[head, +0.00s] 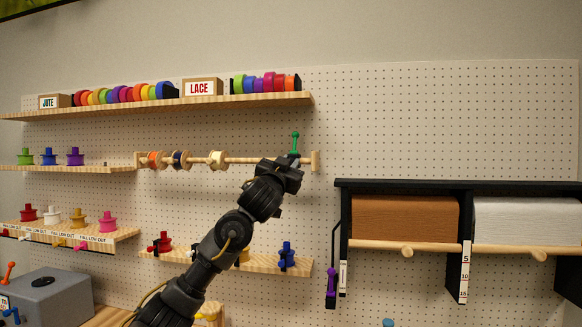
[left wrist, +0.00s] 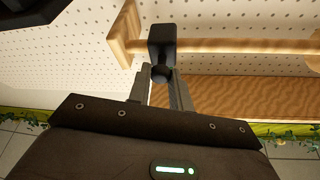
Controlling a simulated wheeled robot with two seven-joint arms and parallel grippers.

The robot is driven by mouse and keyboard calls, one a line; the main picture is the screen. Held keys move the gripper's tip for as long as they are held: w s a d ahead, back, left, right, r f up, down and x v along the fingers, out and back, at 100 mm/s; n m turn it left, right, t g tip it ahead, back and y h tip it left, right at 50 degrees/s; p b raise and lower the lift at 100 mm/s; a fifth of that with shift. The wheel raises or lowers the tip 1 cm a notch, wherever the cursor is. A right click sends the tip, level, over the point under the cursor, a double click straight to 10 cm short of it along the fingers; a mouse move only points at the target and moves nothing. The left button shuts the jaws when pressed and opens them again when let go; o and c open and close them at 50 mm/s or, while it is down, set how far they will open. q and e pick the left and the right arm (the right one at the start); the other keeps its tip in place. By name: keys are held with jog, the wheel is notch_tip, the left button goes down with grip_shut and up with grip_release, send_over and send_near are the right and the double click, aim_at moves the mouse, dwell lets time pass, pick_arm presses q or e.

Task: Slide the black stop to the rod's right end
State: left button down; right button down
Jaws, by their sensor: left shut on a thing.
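A wooden rod (head: 245,160) runs across the pegboard between two end brackets, its right bracket (head: 315,161) just right of my gripper. My left gripper (head: 292,165) is at the rod near that end. In the left wrist view, my left gripper (left wrist: 161,78) is shut on the black stop (left wrist: 162,42), a dark block at the rod (left wrist: 225,45). The end bracket (left wrist: 126,35) is close beside the stop there, with a small gap. In the head view my gripper hides the stop. My right gripper is not in view.
Orange (head: 153,160), navy (head: 180,159) and cream (head: 217,159) spools sit on the rod's left part. A green-topped upright piece (head: 295,142) shows just above my gripper. A shelf (head: 220,101) is above, a lower shelf (head: 215,261) below, and a paper rack (head: 400,187) to the right.

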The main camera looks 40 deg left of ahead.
pick_arm(q)
jog(key=c, duration=1.3)
grip_release()
jog(key=shift+o, duration=0.2)
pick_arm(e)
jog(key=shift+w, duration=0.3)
pick_arm(q)
jog(key=b+v, duration=0.2)
jog(key=v, duration=0.8)
jog(key=shift+s+f+b, duration=0.2)
jog(key=shift+s+b, duration=0.1)
jog(key=shift+s, duration=0.05)
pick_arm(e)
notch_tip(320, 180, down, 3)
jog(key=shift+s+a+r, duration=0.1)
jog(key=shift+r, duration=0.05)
